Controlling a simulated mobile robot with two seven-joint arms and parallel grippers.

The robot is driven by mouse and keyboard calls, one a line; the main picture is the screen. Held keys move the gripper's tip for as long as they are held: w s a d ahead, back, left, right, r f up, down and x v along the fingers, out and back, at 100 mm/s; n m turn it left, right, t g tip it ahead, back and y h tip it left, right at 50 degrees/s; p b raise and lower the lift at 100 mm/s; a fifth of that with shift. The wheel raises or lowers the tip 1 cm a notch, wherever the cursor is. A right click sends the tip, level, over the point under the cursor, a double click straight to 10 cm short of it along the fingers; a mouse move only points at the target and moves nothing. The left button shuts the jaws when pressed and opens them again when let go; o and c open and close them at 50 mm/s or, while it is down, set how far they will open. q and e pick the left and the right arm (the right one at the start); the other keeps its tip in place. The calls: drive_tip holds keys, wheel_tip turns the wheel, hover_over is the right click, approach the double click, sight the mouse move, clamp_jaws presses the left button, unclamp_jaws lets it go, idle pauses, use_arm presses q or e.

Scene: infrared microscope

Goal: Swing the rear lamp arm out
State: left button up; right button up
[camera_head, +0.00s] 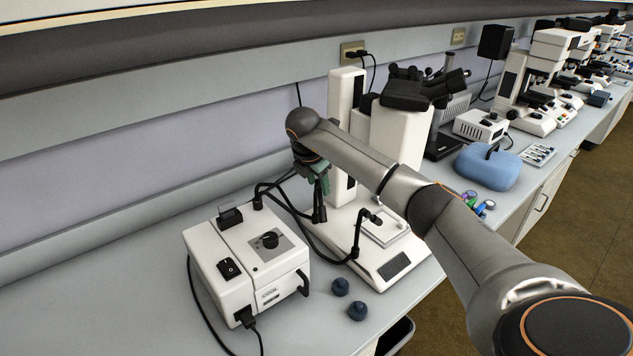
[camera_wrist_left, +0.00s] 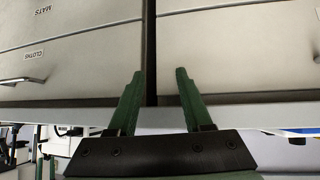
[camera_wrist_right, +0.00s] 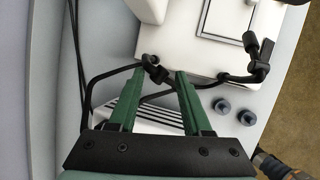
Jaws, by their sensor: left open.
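The white microscope (camera_head: 400,140) stands on the bench with two black lamp arms at its base. The rear lamp arm (camera_head: 318,208) rises on the left side, near the wall; the front lamp arm (camera_head: 360,235) stands nearer. My right gripper (camera_head: 322,184) is over the rear arm, its fingers pointing down. In the right wrist view, the green fingers (camera_wrist_right: 159,76) are apart, and the rear arm's black joint (camera_wrist_right: 155,68) shows between their tips; contact cannot be told. My left gripper (camera_wrist_left: 160,74) is open and empty, facing drawer fronts below the bench.
A white light-source box (camera_head: 245,255) with black cables stands left of the microscope. Two dark blue knobs (camera_head: 357,310) lie on the bench in front. A blue case (camera_head: 488,167) and more microscopes (camera_head: 535,80) stand to the right. The wall is close behind.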

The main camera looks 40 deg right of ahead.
drive_tip(key=shift+o, duration=0.6)
drive_tip(key=shift+s+d+f, duration=0.1)
drive_tip(key=shift+s+d, duration=0.1)
drive_tip(key=shift+s, duration=0.05)
drive_tip(key=shift+w+a, duration=0.1)
drive_tip(key=shift+a+r, duration=0.15)
drive_tip(key=shift+r, duration=0.25)
drive_tip(key=b+v, duration=0.1)
drive_tip(key=v, duration=1)
drive_tip(key=shift+r, duration=0.3)
drive_tip(key=shift+a, duration=0.25)
